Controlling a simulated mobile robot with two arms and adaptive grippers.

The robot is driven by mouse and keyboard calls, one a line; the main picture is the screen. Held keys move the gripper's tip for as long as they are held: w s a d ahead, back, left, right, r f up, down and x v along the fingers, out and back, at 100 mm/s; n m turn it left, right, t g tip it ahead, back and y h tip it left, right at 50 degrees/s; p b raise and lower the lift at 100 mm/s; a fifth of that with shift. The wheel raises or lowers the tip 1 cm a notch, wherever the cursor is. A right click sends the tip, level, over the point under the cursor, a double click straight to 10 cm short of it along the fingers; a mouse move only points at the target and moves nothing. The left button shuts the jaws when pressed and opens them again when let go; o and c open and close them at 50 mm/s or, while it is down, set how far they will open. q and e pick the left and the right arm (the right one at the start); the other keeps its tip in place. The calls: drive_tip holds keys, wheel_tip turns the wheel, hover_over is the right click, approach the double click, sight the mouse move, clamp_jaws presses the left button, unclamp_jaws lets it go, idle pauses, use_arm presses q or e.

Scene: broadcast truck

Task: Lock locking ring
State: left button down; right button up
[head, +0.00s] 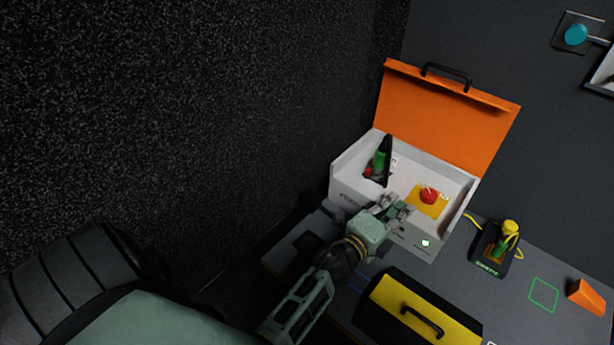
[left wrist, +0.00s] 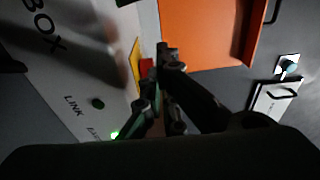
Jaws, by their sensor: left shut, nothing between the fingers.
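My left gripper (head: 397,208) is shut and empty, at the front wall of an open white box (head: 348,185). In the left wrist view the shut fingers (left wrist: 165,55) overlap a red part on a yellow plate (left wrist: 135,62); contact cannot be told. In the head view the red knob (head: 429,195) sits on its yellow plate inside the box. No part is clearly identifiable as the locking ring. A green plug with a yellow top and cable (head: 509,229) stands in a dark base to the right. My right gripper is not in view.
The box's orange lid (head: 445,115) stands open behind it. A black lever with a green part (head: 382,160) is inside at left. A yellow and black case (head: 420,305) lies in front. An orange block (head: 586,297) lies at right, beside a green outline on the bench.

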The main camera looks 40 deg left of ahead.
use_arm(q)
drive_tip(key=s+a+r+n+g+y+p, duration=0.5)
drive_tip(key=s+a+n+p, duration=0.55)
drive_tip(key=p, duration=0.55)
drive_tip(key=s+d+r+n+g+h+p, duration=0.1)
drive_tip(key=s+d+n+g+p, duration=0.1)
drive_tip(key=s+p, duration=0.5)
drive_tip(key=s+d+r+n+g+h+p, duration=0.1)
drive_tip(key=s+d+n+g+p, duration=0.2)
drive_tip(key=s, duration=0.9)
drive_tip(key=shift+s+d+n+g+p, duration=0.2)
drive_tip(key=shift+n+g+p, duration=0.65)
drive_tip(key=shift+g+p, duration=1)
drive_tip(key=shift+r, duration=0.1)
